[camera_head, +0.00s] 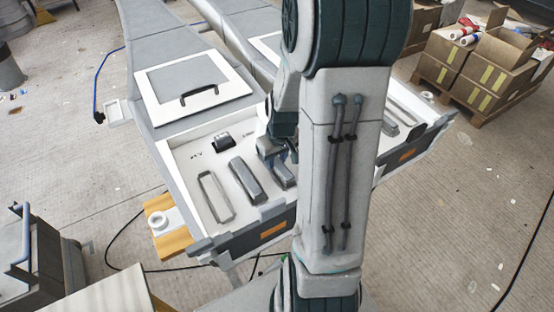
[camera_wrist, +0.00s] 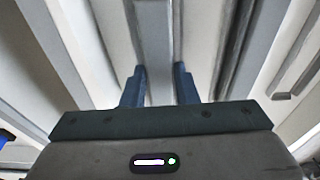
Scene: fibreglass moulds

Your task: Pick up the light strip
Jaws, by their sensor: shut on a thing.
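My gripper (camera_head: 272,152) is low over the white recessed tray (camera_head: 190,170) of the mould bench, partly hidden by my arm in the head view. In the wrist view, my gripper's (camera_wrist: 160,82) two blue fingers stand on either side of a long pale grey bar, which I take to be the light strip (camera_wrist: 154,45), and are shut on it. In the head view, a short grey bar (camera_head: 285,178) shows just below the gripper and may be the same piece. I cannot tell whether it is clear of the tray floor.
A white lid panel with a handle (camera_head: 197,91) lies behind. Cardboard boxes (camera_head: 490,65) stand at the far right.

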